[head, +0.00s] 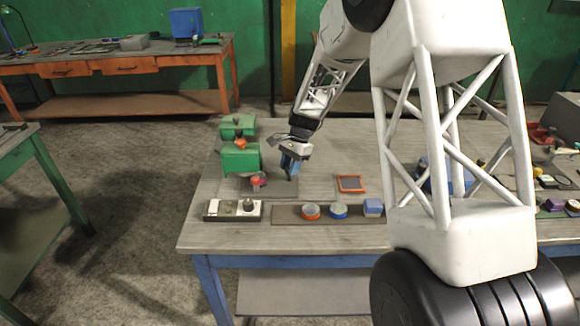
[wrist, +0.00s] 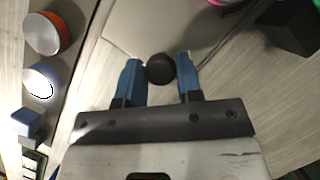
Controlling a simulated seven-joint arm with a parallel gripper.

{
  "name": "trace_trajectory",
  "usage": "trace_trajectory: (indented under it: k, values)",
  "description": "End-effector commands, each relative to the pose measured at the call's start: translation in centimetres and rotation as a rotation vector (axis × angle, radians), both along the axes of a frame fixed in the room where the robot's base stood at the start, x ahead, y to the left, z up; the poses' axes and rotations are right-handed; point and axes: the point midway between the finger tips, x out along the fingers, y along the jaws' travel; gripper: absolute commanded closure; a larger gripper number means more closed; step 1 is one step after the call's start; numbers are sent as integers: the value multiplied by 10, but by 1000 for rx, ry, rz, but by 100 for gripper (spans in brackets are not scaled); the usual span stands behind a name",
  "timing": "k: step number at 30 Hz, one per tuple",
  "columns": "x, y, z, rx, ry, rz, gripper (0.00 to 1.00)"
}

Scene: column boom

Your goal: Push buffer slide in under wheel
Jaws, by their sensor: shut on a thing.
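My gripper (head: 291,172) is low over the table, to the right of a green machine (head: 240,158). In the wrist view, its blue fingers (wrist: 159,77) are shut on a round black knob (wrist: 160,68), one finger at each side. The knob seems to belong to the buffer slide, but the slide's body cannot be told apart. A grey plate (wrist: 148,28) lies beyond the knob. A small red-pink round part (head: 258,180), perhaps the wheel, sits in front of the machine, left of my gripper. A bit of pink and green shows at the wrist view's top edge.
A dark strip with an orange-rimmed round dish (head: 311,212), a blue round dish (head: 338,211) and a blue block (head: 373,207) lies along the front. A white-topped tray (head: 233,210) is at front left. An orange-framed pad (head: 351,184) lies right of my gripper.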

Motion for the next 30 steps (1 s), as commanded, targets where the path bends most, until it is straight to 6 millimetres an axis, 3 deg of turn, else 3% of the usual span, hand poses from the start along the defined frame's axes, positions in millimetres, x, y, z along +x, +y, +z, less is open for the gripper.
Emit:
trace_trajectory:
  k: [8, 19, 29, 30]
  values:
    - [0, 3, 0, 0, 0, 0, 100]
    - [1, 45, 1, 0, -2, 1, 100]
    - [1, 50, 1, 2, -2, 0, 100]
    - [1, 50, 1, 2, -2, 0, 62]
